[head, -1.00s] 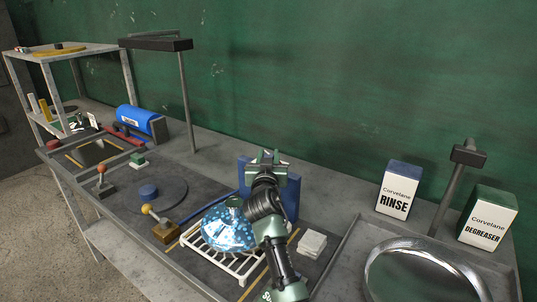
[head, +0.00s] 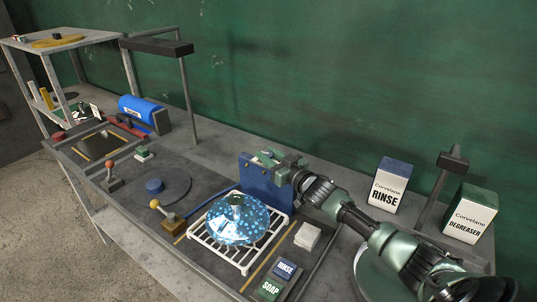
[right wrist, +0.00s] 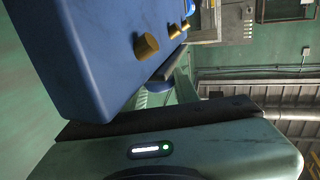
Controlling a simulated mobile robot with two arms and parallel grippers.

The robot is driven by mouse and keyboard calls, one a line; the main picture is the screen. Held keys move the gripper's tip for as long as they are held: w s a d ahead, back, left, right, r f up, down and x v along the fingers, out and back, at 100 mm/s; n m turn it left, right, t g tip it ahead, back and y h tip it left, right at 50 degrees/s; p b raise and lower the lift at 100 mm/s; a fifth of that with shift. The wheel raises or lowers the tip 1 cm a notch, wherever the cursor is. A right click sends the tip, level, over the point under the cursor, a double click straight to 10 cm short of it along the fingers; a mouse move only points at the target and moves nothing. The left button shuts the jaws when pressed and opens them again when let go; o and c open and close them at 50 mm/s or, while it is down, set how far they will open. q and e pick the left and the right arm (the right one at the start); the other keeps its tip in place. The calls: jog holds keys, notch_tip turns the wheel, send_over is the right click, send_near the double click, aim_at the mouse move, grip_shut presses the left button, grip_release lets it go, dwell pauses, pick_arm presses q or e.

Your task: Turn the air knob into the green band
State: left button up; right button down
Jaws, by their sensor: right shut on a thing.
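The blue air box (head: 258,186) stands upright behind the white rack, and its blue side with brass fittings (right wrist: 147,46) fills the upper left of the right wrist view. My right gripper (head: 270,160) is at the top of this box, reaching in from the right. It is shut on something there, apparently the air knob. The fingers and wrist hide the knob, and no green band can be made out. My left gripper is not in view.
A blue glittering domed dish (head: 238,220) sits on the white rack (head: 222,258) in front of the box. SOAP (head: 270,289) and RINSE (head: 286,269) blocks lie nearby. Rinse (head: 389,186) and degreaser (head: 468,213) cartons stand at right. A small lever (head: 168,214) stands left.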

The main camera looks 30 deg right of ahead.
aim_at(271, 157)
jog(key=shift+n+y, duration=0.6)
jog(key=shift+y, duration=0.4)
jog(key=c, duration=1.4)
grip_release()
jog(key=o, duration=0.3)
jog(key=shift+w, duration=0.1)
jog(key=shift+w+f, duration=0.1)
jog(key=shift+w, duration=0.05)
jog(key=s, duration=0.2)
jog(key=s+b, duration=0.1)
jog(key=s, duration=0.1)
jog(key=s+d+b, duration=0.1)
jog(key=s, duration=0.1)
jog(key=shift+s+f, duration=0.15)
jog(key=shift+s+d, duration=0.15)
jog(key=shift+s, duration=0.55)
jog(key=shift+r, duration=0.2)
